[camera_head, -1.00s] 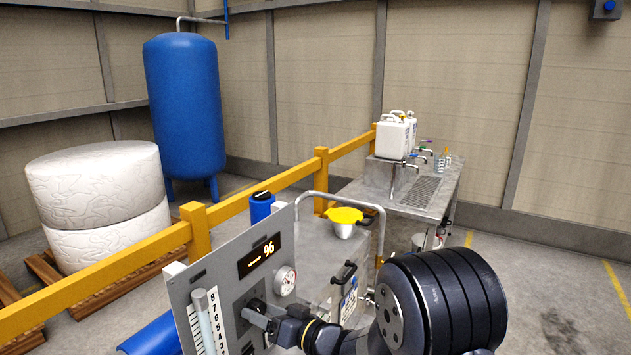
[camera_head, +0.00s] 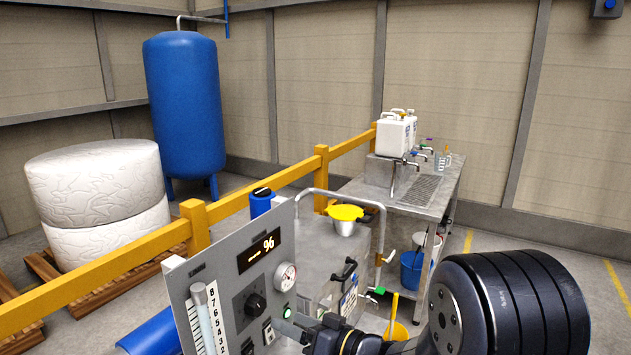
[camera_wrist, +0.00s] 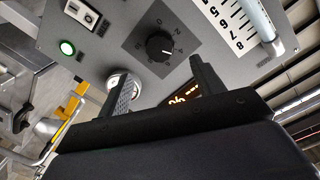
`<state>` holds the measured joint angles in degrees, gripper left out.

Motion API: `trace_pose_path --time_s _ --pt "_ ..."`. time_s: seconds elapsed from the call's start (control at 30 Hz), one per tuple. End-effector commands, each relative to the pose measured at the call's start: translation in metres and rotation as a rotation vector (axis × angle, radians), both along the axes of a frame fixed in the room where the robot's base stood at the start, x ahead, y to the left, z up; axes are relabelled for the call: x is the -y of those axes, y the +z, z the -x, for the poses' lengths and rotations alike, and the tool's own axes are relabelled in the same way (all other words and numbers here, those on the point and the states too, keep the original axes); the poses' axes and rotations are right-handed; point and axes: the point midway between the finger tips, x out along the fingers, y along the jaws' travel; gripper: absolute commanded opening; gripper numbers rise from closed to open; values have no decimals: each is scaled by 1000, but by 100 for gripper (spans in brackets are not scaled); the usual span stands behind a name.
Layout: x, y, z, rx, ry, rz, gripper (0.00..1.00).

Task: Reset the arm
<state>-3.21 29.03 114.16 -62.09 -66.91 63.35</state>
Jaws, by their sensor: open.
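My gripper (camera_head: 292,324) is open in front of the grey control panel (camera_head: 200,275), low at its right side. In the wrist view my gripper (camera_wrist: 162,72) has its two fingers apart with nothing between them. The black rotary knob (camera_head: 255,306) is left of the fingers in the head view; in the wrist view the knob (camera_wrist: 159,46) lies beyond the fingertips, apart from them. A lit green button (camera_head: 287,312) is close by the fingers in the head view.
The panel also carries a display (camera_head: 260,250), a round gauge (camera_head: 285,277), a switch (camera_head: 268,332) and a level tube (camera_head: 205,312). A yellow rail (camera_head: 100,278) runs along the left. Floor at the right is open.

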Motion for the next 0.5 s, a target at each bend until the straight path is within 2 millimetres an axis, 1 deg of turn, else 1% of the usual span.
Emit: trace_pose_path --time_s 0.03,0.4,0.43,0.5 --pt "-10 1 -5 0 5 1 64" --pt "-72 -3 -44 1 4 1 64" --pt "-69 -8 -43 29 -1 16 64" --pt "-68 -9 -43 89 -1 50 64"
